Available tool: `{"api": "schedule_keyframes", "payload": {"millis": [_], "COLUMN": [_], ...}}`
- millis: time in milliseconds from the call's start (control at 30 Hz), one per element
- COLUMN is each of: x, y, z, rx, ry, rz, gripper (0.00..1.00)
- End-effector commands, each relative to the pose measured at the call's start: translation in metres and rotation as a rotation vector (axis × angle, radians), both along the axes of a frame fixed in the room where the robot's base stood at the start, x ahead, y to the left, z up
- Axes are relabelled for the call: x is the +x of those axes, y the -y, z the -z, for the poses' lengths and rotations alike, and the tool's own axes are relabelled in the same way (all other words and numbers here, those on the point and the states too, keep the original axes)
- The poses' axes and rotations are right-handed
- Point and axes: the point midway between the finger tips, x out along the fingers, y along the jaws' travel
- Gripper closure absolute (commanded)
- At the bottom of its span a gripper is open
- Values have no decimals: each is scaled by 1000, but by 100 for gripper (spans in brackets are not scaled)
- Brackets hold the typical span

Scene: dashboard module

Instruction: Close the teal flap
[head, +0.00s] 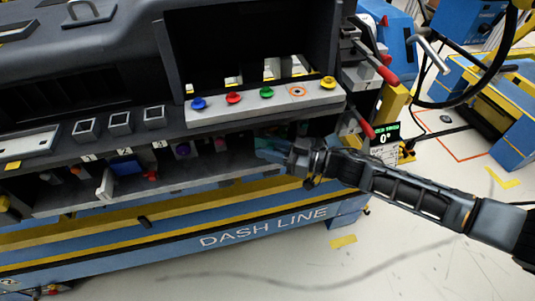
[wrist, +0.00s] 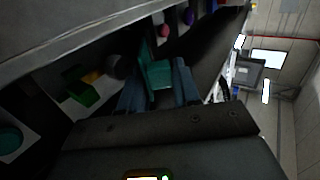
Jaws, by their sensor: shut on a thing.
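The teal flap (head: 266,144) is at the lower front of the dashboard module in the head view, partly hidden by my gripper (head: 280,148). In the wrist view the teal flap (wrist: 156,73) stands out from the module's recessed face, between the two fingers of my gripper (wrist: 158,88). The fingers are shut on the flap. The flap's hinge and the opening behind it are not clear in either view.
The ledge with blue, red, green and yellow knobs (head: 266,93) overhangs the recess above my gripper. Red-handled levers (head: 386,75) stand at the module's right end. A white flap (head: 105,184) sticks out farther left.

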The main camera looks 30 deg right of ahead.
Motion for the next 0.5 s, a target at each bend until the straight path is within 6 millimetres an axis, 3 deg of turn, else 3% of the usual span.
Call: {"api": "schedule_keyframes", "payload": {"millis": [33, 500], "x": [1, 7], "y": [1, 12], "z": [7, 5], "rx": [-8, -6], "ry": [0, -1], "rz": [-42, -292], "gripper": [99, 99]}}
